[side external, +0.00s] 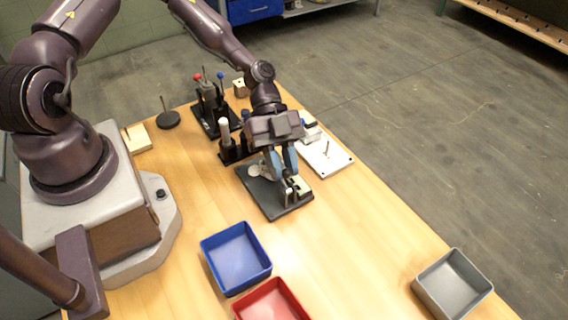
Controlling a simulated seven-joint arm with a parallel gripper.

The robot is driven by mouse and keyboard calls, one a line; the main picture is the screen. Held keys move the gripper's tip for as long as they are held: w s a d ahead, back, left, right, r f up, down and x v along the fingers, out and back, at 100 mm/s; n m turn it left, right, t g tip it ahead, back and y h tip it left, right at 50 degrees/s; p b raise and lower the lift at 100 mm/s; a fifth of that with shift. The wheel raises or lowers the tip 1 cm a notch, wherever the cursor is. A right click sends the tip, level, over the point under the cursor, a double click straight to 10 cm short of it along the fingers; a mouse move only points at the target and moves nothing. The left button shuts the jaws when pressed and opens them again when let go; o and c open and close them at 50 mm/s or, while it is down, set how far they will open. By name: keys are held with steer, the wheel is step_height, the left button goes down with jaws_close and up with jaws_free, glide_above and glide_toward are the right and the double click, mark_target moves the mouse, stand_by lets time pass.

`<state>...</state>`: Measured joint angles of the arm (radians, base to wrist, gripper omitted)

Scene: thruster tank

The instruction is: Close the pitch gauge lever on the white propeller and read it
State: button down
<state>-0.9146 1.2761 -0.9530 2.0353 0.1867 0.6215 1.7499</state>
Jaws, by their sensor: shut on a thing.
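A dark base plate (262,197) lies on the table below my gripper and carries a small fixture (298,185) with a pale green top and metal posts, which looks like the pitch gauge. A white rounded piece (255,171), perhaps part of the white propeller, shows just left of the fingers. My gripper (283,176) points down over the plate, its blue fingers close to the fixture. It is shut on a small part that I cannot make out. The fingers hide much of the fixture. I cannot tell the lever's position, and no reading is legible.
A white board (328,160) with a peg lies right of the gripper. Dark stands (212,112) with colored knobs stand behind. Blue (236,258), red (271,302) and grey (452,285) bins stand in front. The table between the plate and grey bin is clear.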

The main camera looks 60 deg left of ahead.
stand_by(0.3)
steer(key=c, duration=1.2)
jaws_free()
steer(key=shift+o, duration=0.2)
steer(key=v, duration=1.3)
steer(key=shift+f, duration=0.1)
steer(key=shift+c, duration=0.5)
